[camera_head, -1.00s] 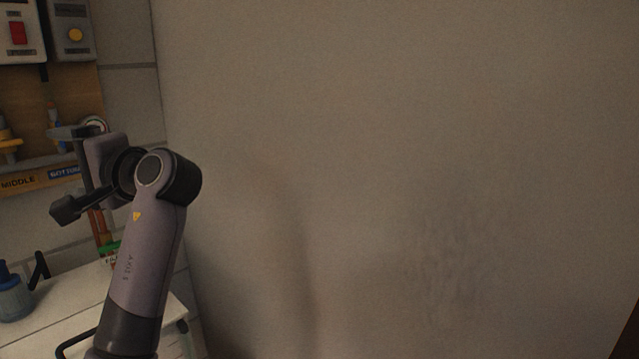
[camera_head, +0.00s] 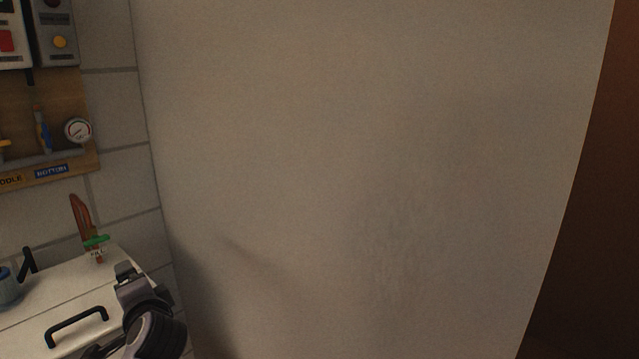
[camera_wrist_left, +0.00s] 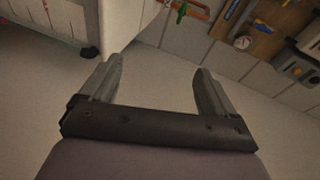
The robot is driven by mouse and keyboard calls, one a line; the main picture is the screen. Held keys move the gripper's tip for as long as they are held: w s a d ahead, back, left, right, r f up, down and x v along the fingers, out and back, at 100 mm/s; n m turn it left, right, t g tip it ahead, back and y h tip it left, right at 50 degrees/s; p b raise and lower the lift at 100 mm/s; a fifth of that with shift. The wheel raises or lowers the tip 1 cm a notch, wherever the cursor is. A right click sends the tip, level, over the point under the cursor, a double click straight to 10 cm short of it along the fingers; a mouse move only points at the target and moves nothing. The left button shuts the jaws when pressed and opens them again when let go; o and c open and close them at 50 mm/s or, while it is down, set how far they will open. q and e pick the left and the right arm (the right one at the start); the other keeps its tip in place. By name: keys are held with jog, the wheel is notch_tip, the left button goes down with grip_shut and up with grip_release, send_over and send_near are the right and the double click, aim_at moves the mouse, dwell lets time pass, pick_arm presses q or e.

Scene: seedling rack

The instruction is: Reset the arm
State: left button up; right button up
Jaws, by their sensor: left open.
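My left arm comes in low at the left of the head view, in front of the white cabinet. Its gripper (camera_head: 128,275) is near the cabinet's right front corner, partly hidden by the arm's own links. In the left wrist view my left gripper (camera_wrist_left: 158,85) shows two grey fingers spread wide apart, with nothing between them but bare floor and wall. My right gripper is in neither view.
The white cabinet (camera_head: 40,312) has a black handle (camera_head: 76,326) on its front. A blue container (camera_head: 8,287) and red-handled tool (camera_head: 82,218) are at its top. A gauge (camera_head: 78,131) hangs on the wall board. A large plain wall (camera_head: 370,160) fills the middle.

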pick_arm(q)
jog(key=s+d+f+h, duration=0.4)
jog(key=s+f, duration=0.2)
jog(key=f, duration=0.4)
jog(key=s+d+f+h, duration=0.4)
jog(key=s+f, duration=0.1)
jog(key=f, duration=0.4)
jog(key=s+d+f+n+h, duration=0.2)
jog(key=s+f+n, duration=0.1)
jog(key=s, duration=0.5)
jog(key=s+d+f+n+g+h+p, duration=0.1)
jog(key=s+d+f+n+h, duration=0.1)
jog(key=s, duration=0.6)
jog(key=shift+s+d+f+n, duration=0.4)
jog(key=shift+d+f, duration=0.4)
jog(key=shift+f, duration=0.15)
